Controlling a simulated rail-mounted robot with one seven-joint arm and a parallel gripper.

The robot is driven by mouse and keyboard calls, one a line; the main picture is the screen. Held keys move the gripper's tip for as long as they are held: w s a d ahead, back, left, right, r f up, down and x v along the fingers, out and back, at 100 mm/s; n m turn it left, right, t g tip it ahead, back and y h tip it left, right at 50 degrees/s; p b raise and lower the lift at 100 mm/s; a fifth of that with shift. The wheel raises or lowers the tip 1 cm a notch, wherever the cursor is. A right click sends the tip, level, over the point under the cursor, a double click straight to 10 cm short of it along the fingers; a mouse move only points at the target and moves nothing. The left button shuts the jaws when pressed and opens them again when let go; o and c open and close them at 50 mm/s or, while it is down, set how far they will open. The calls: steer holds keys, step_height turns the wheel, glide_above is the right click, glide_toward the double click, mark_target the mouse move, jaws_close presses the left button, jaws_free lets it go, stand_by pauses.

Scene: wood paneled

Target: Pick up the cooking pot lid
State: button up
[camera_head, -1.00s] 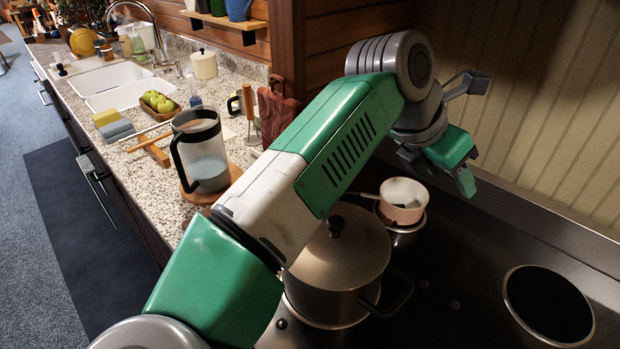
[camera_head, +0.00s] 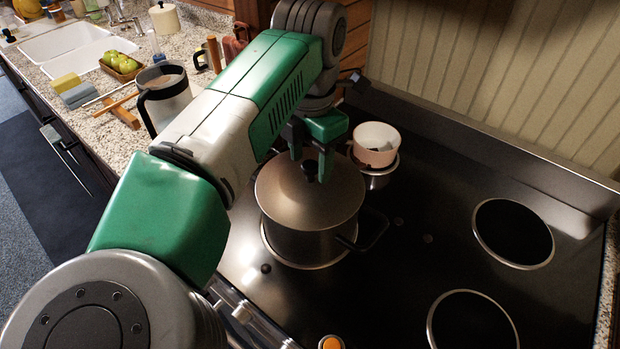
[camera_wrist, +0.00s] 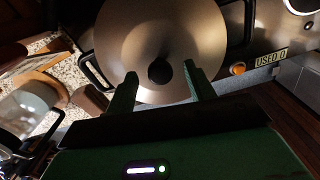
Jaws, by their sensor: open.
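The cooking pot lid (camera_head: 283,197) is a brownish metal disc with a dark round knob (camera_head: 310,167). It rests on the large pot (camera_head: 308,243) on the stove. My gripper (camera_head: 310,166) is open and points down over the lid, with its fingers on either side of the knob in the head view. In the wrist view the lid (camera_wrist: 150,35) fills the upper middle, and the knob (camera_wrist: 159,71) shows near the tips of my gripper (camera_wrist: 159,76), between them. I cannot tell whether the fingers touch the knob or lid.
The black cooktop (camera_head: 420,265) is clear to the right, with empty burner rings. A glass pitcher (camera_head: 166,97) and a fruit tray (camera_head: 122,66) are on the granite counter at left.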

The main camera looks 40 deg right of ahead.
step_height(320, 180, down, 2)
steer(key=shift+f, duration=0.1)
jaws_close()
